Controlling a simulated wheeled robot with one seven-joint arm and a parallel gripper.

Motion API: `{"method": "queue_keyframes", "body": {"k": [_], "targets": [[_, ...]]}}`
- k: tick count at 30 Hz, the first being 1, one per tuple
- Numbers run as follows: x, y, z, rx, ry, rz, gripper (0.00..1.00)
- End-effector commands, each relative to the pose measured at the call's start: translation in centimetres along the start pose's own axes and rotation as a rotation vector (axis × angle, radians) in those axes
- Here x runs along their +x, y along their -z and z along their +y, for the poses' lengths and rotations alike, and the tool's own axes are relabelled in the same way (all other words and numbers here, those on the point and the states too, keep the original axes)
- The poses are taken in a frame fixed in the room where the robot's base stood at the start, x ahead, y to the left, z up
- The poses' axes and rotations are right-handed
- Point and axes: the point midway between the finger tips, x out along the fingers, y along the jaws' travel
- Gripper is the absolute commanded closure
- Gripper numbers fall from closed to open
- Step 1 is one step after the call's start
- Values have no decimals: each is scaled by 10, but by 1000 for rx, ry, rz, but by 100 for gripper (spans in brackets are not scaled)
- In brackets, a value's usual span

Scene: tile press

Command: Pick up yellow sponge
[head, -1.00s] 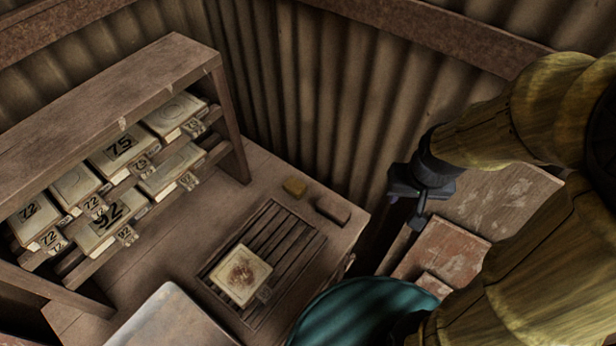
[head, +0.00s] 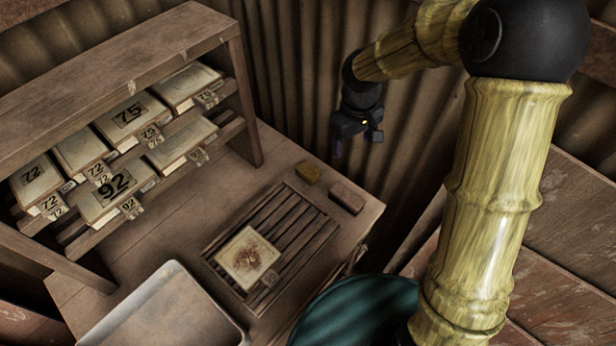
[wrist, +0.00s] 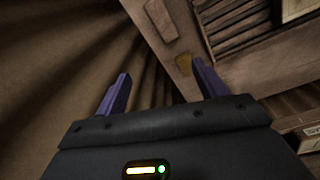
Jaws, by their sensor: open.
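The small yellow sponge (head: 307,173) lies on the wooden bench top near its back right edge. It also shows in the wrist view (wrist: 184,64), just left of the right finger's tip. My gripper (head: 339,148) hangs in the air above and behind the sponge, slightly to its right in the head view. In the wrist view its two purple fingers (wrist: 160,77) stand apart with nothing between them; the sponge lies beyond the tips. The gripper does not touch the sponge.
A pinkish-brown block (head: 347,197) lies beside the sponge. A slatted rack (head: 310,222) holds a stained tile (head: 247,259). A wooden shelf (head: 250,100) with numbered tiles stands left, and a corrugated wall (head: 300,80) rises behind. A teal round object (head: 350,315) is at the front.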

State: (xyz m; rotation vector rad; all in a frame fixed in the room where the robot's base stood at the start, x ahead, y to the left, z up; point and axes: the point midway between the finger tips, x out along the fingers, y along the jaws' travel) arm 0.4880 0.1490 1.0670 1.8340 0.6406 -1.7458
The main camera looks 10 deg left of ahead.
Motion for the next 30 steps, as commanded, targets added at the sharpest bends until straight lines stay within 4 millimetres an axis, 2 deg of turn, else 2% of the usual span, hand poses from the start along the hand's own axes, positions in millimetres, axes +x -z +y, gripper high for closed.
{"method": "queue_keyframes", "body": {"k": [1,6,10,14,23,26,30], "targets": [[18,23,-9,-64,14,-7,29],[49,82,-35,-236,41,-21,29],[60,107,-46,-300,53,-22,29],[62,114,-50,-322,55,-23,29],[62,114,-49,-320,54,-24,29],[70,113,-50,-319,56,-26,29],[91,112,-51,-320,58,-27,29]]}}
